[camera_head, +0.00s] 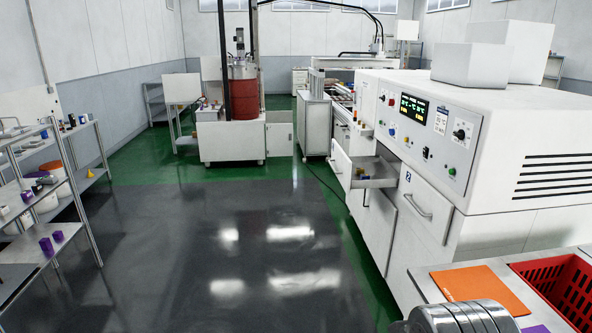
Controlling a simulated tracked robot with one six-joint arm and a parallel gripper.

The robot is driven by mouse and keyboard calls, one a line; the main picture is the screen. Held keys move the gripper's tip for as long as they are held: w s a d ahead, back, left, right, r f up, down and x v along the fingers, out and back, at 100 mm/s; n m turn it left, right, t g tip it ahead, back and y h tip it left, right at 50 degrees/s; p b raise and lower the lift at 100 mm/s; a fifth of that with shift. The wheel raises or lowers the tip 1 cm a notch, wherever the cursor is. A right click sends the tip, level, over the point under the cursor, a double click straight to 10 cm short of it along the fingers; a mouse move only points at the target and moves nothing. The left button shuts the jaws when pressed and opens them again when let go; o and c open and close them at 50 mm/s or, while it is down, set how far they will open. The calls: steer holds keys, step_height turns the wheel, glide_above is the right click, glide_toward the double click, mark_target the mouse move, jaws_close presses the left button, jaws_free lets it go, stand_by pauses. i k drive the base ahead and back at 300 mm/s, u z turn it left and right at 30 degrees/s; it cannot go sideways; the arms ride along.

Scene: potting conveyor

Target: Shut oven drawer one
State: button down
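The oven (520,120) is the long white machine on the right, with a control panel of displays and knobs on its slanted face. One drawer (378,182) is pulled out from the oven's front, toward the left, with its front panel (340,166) standing clear of the body. A few small blue and yellow pieces lie inside it. No number is readable on this drawer. Nearer to me, a drawer front marked 2 (425,208) with a bar handle looks shut. My gripper is not seen in this view.
Dark floor (220,240) lies open left of the oven. A steel shelf rack (85,190) stands at the left. A red drum (244,100) on a white base is ahead. A red crate (565,285) and an orange sheet (478,289) are near right.

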mark_target(382, 175)
steer(key=i, duration=3.4)
steer(key=u, duration=1.75)
